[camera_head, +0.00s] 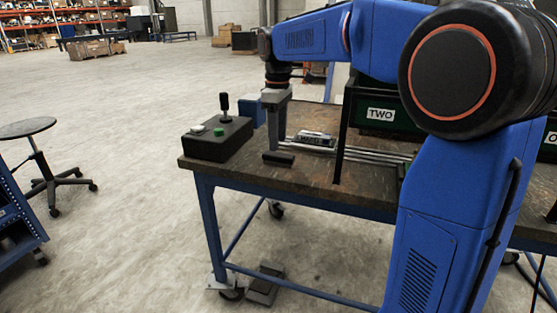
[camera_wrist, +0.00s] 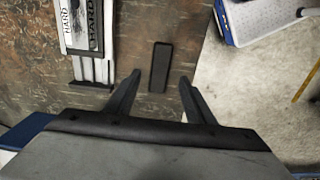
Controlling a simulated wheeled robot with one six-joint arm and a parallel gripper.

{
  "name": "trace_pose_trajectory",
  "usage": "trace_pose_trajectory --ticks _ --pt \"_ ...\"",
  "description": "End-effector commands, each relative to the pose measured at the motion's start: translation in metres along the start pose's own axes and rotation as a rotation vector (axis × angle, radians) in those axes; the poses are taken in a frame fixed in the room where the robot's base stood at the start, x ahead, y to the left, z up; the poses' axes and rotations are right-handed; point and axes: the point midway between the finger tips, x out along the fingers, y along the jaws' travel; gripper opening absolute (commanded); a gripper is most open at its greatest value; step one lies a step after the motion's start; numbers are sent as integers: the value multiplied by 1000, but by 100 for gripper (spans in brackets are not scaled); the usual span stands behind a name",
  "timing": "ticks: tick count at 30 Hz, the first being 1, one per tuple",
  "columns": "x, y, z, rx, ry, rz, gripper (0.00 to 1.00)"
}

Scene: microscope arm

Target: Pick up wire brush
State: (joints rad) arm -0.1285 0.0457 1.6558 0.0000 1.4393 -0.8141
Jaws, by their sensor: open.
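A slim black bar-shaped object (camera_wrist: 160,67) lies on the worn brown tabletop in the wrist view. It is the likeliest wire brush, but no bristles show, so I cannot tell for sure. In the head view a dark bar (camera_head: 278,158) lies near the table's front edge, below my gripper (camera_head: 273,125). In the wrist view my gripper (camera_wrist: 160,77) is open and empty. Its two dark fingers stand apart, one to each side of the bar's near end, with bare tabletop between them.
A case lettered HARD (camera_wrist: 82,25) lies left of the bar, by metal rails (camera_wrist: 92,70). A black control box (camera_head: 218,138) with a joystick stands at the table's left end. A green bin marked TWO (camera_head: 385,130) stands behind. The table edge is close on the wrist view's right.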

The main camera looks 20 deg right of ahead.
Motion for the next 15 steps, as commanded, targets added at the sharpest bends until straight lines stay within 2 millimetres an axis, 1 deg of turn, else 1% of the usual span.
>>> trace_pose_trajectory --ticks 6,9,12,15 --pt "29 0 2 0 -2 -2 49" --pt "40 0 2 0 -2 -2 49" --pt "47 0 2 0 -1 -1 49" --pt "49 0 2 0 -1 -1 49"
